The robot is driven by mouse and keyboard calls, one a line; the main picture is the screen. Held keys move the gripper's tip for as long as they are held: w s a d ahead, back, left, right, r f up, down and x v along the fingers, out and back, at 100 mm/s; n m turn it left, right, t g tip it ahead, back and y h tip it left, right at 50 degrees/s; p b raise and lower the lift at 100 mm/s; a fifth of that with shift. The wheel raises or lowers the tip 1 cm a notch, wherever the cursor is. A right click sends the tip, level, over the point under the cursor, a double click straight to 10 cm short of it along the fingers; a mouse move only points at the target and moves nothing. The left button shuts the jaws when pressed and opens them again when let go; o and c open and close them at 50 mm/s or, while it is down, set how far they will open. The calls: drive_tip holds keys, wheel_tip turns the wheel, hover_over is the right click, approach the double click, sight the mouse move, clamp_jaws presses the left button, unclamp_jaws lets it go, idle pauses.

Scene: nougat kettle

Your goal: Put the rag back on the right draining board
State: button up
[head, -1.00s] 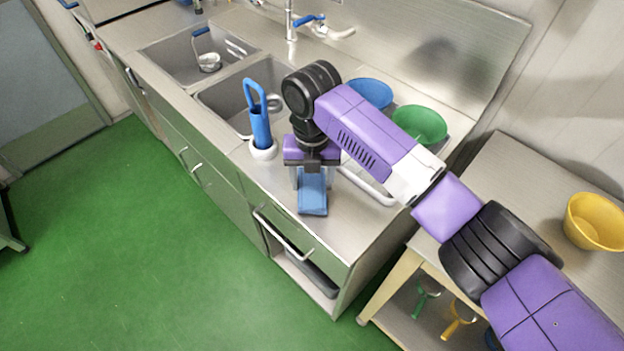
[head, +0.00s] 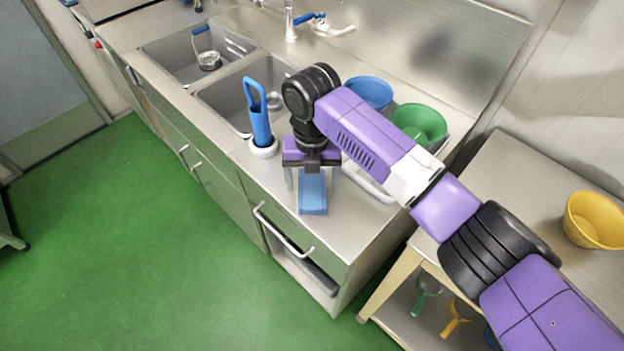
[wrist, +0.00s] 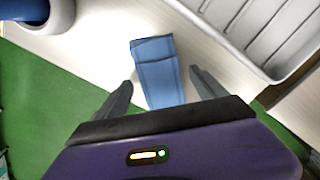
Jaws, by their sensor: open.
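The rag (head: 312,196) is a folded blue cloth lying on the steel draining board (head: 352,227), right of the sinks and close to the front edge. In the wrist view the rag (wrist: 158,72) lies between the two fingers, with a gap on each side. My gripper (head: 312,187) is open, pointing down over the rag, its fingers on either side. In the wrist view my gripper (wrist: 160,88) holds nothing. The rag's far end is partly hidden by my gripper in the head view.
A blue brush in a white holder (head: 263,148) stands left of my gripper. A grey rack (wrist: 262,38) with a blue bowl (head: 368,92) and a green bowl (head: 420,122) stands to the right and behind. Two sinks (head: 240,97) lie left. A yellow bowl (head: 594,220) sits on the side table.

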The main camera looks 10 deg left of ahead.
sight(312, 185)
wheel_tip(312, 185, up, 12)
drive_tip(key=b, duration=0.2)
drive_tip(key=shift+f, duration=0.15)
idle(0.5)
